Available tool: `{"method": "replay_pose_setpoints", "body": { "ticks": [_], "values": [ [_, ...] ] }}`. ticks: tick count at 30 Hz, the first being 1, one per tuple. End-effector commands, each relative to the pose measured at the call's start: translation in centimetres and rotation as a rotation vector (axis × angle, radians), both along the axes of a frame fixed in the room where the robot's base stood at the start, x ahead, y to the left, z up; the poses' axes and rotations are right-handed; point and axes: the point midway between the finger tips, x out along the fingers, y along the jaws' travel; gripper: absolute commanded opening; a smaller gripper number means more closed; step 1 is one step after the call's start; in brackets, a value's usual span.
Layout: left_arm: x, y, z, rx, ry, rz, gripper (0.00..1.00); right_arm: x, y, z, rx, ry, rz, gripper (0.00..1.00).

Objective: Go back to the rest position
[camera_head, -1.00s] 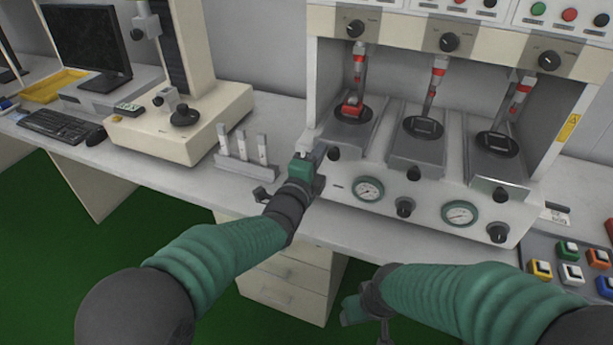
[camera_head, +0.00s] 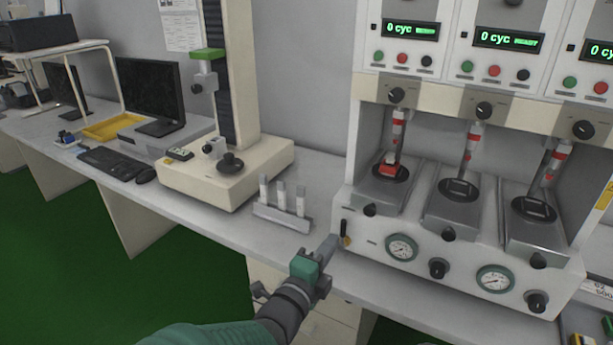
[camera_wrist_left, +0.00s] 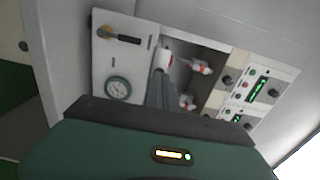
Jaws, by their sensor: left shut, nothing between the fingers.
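My left gripper (camera_head: 329,247) is in front of the lower left corner of the test machine (camera_head: 372,237), close to its front panel. Its fingers are together with nothing seen between them. In the left wrist view the closed fingers (camera_wrist_left: 161,92) point toward the machine's panel with a gauge and a dark lever switch. Whether the fingertips touch the machine cannot be told. My right gripper is out of view in the head view.
A rack with several white tubes (camera_head: 283,215) stands left of the machine. Further left are a cream column instrument (camera_head: 218,177), a keyboard (camera_head: 112,162), a monitor (camera_head: 150,92) and a yellow tray (camera_head: 104,128). Green floor lies open in front of the bench.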

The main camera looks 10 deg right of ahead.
Motion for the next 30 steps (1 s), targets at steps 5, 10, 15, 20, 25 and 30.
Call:
{"method": "replay_pose_setpoints", "body": {
  "ticks": [5, 10, 15, 20, 25, 30],
  "values": [
    [0.3, 6.3, -4.7, -0.107, 0.318, 0.151, 0.00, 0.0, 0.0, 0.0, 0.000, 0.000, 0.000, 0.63],
    [-4.0, 17.5, -13.0, -0.390, 0.851, 0.539, 0.00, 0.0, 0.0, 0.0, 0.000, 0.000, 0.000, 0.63],
    [-11.3, 24.7, -18.2, -0.663, 1.192, 0.935, 0.00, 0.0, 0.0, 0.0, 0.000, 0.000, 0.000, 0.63],
    [-18.5, 28.6, -20.8, -0.889, 1.388, 1.290, 0.00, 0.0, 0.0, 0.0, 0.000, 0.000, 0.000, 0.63],
    [-22.4, 29.9, -17.3, -1.002, 1.462, 1.481, 0.00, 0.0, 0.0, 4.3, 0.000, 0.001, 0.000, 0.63],
    [-22.3, 29.8, -11.8, -0.998, 1.462, 1.478, 0.00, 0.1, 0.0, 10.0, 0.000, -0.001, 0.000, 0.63]
  ]
}}
